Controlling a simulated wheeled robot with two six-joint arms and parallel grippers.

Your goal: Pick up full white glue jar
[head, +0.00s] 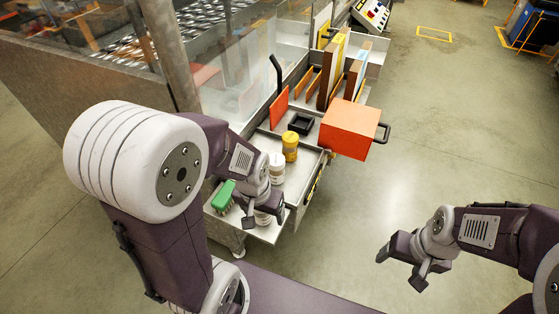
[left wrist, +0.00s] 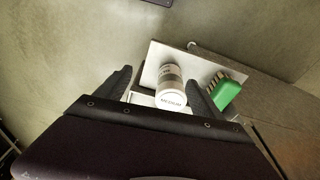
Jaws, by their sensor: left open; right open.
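Two white jars stand in the near part of the cart tray. One white jar (head: 277,168) stands upright behind my left gripper (head: 265,218). The other white jar (head: 262,217) is partly hidden by that gripper. In the left wrist view a white jar (left wrist: 171,88), with lettering on its lid, shows between the two fingers of my left gripper (left wrist: 158,78). The fingers are open and not closed on it. I cannot tell which jar is full. My right gripper (head: 401,269) is open and empty over the floor at right.
A green brush (head: 223,195) lies at the tray's left; it also shows in the left wrist view (left wrist: 227,94). A yellow jar (head: 290,147) and a black square tray (head: 301,123) stand farther back. An orange box (head: 348,129) juts out right.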

